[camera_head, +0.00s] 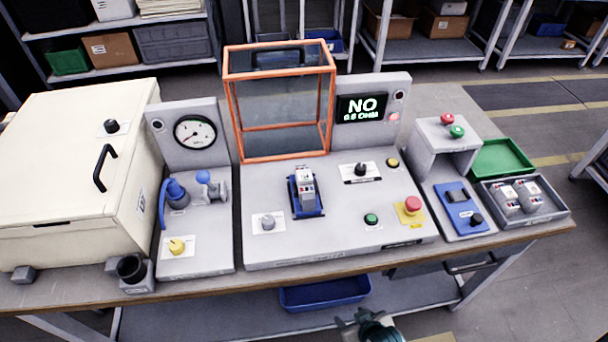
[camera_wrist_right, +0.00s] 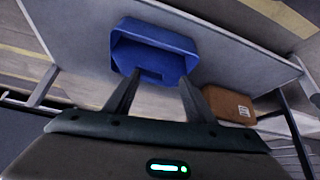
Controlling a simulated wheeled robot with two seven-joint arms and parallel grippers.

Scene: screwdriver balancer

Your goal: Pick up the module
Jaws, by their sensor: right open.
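A grey module (camera_head: 305,187) stands upright in a blue holder (camera_head: 307,212) in the middle of the sloped test panel. Several similar grey modules (camera_head: 518,195) lie in the grey tray at the right end of the bench. My right gripper (camera_head: 358,322) is low at the bottom edge of the head view, in front of the bench and well away from the modules. In the right wrist view my right gripper (camera_wrist_right: 157,92) has its fingers apart with nothing between them. No module shows in the wrist view. My left gripper is not in view.
An orange-framed clear guard (camera_head: 280,157) stands open behind the holder. A cream lidded box (camera_head: 60,180) fills the left end. The bench edge (camera_head: 330,258) lies between my gripper and the panel. A blue bin (camera_head: 325,293) sits on the lower shelf.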

